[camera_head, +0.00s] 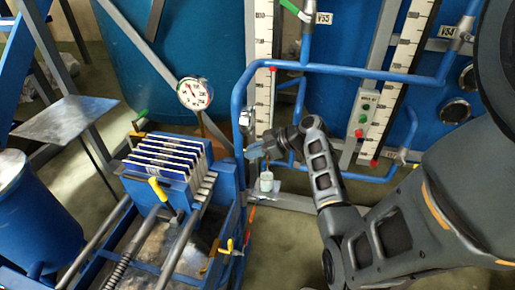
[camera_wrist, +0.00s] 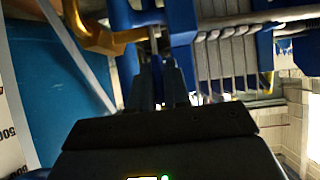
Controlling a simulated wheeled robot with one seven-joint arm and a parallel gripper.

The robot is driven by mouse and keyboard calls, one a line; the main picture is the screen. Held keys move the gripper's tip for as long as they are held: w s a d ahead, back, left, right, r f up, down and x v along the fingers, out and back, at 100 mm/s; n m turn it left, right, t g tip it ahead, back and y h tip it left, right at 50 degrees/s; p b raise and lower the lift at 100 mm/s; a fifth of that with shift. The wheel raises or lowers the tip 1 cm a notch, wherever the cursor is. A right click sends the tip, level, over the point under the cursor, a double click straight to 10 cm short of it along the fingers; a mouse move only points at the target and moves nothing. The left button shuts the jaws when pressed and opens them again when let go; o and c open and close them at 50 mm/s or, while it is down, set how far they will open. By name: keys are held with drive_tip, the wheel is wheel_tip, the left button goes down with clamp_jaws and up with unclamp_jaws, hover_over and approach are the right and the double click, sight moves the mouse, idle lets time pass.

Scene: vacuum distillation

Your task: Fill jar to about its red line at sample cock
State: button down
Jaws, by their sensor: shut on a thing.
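A small pale jar (camera_head: 266,182) stands low beside the blue pipe in the head view, on a small stand near the floor. Its red line and liquid level are too small to make out. My gripper (camera_head: 257,151) is above the jar and slightly left of it. In the wrist view my gripper (camera_wrist: 165,88) has its fingers close together on a thin part, which looks like the sample cock handle (camera_wrist: 154,42). The fingers hide most of that part. A bent brass pipe (camera_wrist: 92,35) is just left of the fingertips. The jar cannot be made out in the wrist view.
A filter press with pale plates (camera_head: 170,160) stands left of my gripper. A dial gauge (camera_head: 195,93) is behind it. Bare floor (camera_head: 290,240) lies in front.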

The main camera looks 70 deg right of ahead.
sight(256, 146)
drive_tip(key=shift+w+r+g+p, duration=0.1)
drive_tip(key=shift+w+g+p, duration=0.55)
drive_tip(key=shift+g, duration=0.45)
drive_tip(key=c, duration=1.2)
unclamp_jaws()
drive_tip(key=shift+v, duration=3.85)
